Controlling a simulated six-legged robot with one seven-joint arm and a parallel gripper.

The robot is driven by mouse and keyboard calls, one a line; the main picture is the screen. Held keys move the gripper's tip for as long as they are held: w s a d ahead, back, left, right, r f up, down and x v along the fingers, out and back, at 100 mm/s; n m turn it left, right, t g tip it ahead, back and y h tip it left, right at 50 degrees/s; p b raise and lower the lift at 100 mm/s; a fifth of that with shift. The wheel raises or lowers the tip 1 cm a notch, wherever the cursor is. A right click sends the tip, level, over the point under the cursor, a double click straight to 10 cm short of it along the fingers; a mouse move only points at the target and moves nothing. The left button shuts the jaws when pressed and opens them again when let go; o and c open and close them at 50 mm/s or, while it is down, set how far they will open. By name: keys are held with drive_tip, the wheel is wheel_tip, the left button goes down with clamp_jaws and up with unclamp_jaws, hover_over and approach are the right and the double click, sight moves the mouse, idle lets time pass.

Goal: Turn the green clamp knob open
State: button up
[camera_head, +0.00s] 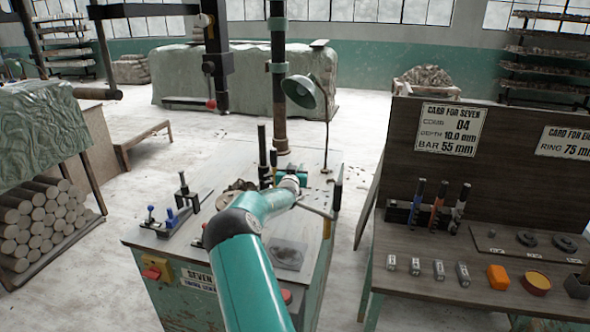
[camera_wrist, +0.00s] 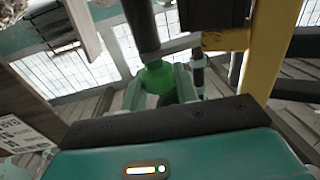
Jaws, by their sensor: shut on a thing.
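The green clamp knob (camera_wrist: 155,77) shows in the wrist view, below the end of a dark round post (camera_wrist: 140,25). My gripper (camera_wrist: 158,85) has one pale finger on each side of the knob and is shut on it. The knob's lower part is hidden between the fingers. In the head view my teal arm reaches over the workbench (camera_head: 160,238) to its far side. There my wrist hides most of the grip, and I cannot make out the knob clearly. I cannot tell how far the knob is turned.
A yellow bar (camera_wrist: 265,50) stands close right of the fingers in the wrist view. A table with a card board (camera_head: 480,160) stands right; a log stack (camera_head: 42,222) is left.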

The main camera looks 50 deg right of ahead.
drive_tip(key=o, duration=1)
drive_tip(key=shift+c, duration=0.2)
drive_tip(key=v, duration=1.3)
drive_tip(key=shift+s+a, duration=0.25)
drive_tip(key=shift+a, duration=0.05)
